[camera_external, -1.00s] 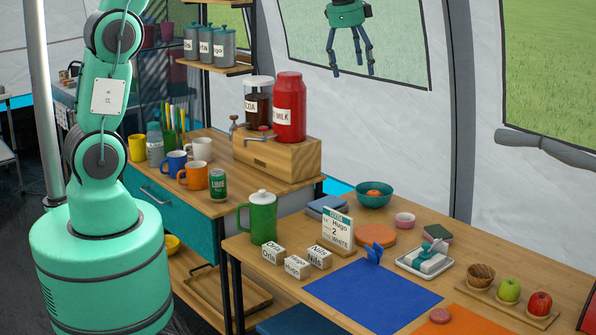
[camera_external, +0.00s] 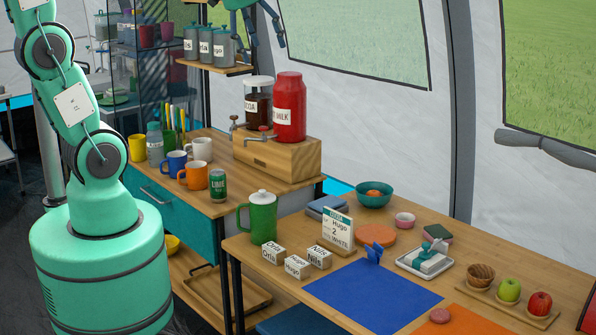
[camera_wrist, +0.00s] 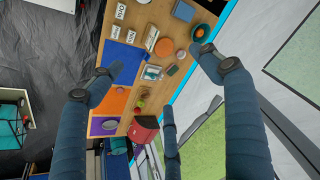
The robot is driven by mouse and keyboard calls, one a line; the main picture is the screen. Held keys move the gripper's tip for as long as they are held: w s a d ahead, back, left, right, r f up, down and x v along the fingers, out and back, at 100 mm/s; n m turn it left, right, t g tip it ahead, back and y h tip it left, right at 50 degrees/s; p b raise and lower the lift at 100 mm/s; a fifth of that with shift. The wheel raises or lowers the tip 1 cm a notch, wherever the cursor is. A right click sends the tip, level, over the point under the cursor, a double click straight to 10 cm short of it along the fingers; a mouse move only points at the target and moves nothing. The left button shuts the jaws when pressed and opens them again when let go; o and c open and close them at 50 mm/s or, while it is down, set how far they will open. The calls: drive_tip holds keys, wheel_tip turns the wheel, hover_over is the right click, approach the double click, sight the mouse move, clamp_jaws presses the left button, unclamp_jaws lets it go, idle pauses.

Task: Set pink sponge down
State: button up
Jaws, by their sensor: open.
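My gripper (camera_external: 262,38) is high in the air at the top of the external view, well above the table and partly cut off by the frame edge. In the wrist view its fingers (camera_wrist: 160,82) are spread wide with nothing between them. A small block with a dark green top and a pinkish lower side (camera_external: 438,233) lies on the table behind the white tray; it may be the pink sponge. I cannot tell for sure which is the sponge.
The blue mat is mostly clear.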

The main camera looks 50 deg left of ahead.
drive_tip(key=s+a+f+n, duration=0.1)
drive_tip(key=s+f+n, duration=0.1)
drive_tip(key=s, duration=0.6)
drive_tip(key=s+a+f+n+t, duration=0.1)
drive_tip(key=s+a+f+n, duration=0.1)
drive_tip(key=s, duration=0.6)
drive_tip(key=shift+s+f+n, duration=0.3)
drive_tip(key=shift+f+n, duration=0.1)
drive_tip(key=shift+f, duration=0.25)
drive_tip(key=shift+o, duration=0.2)
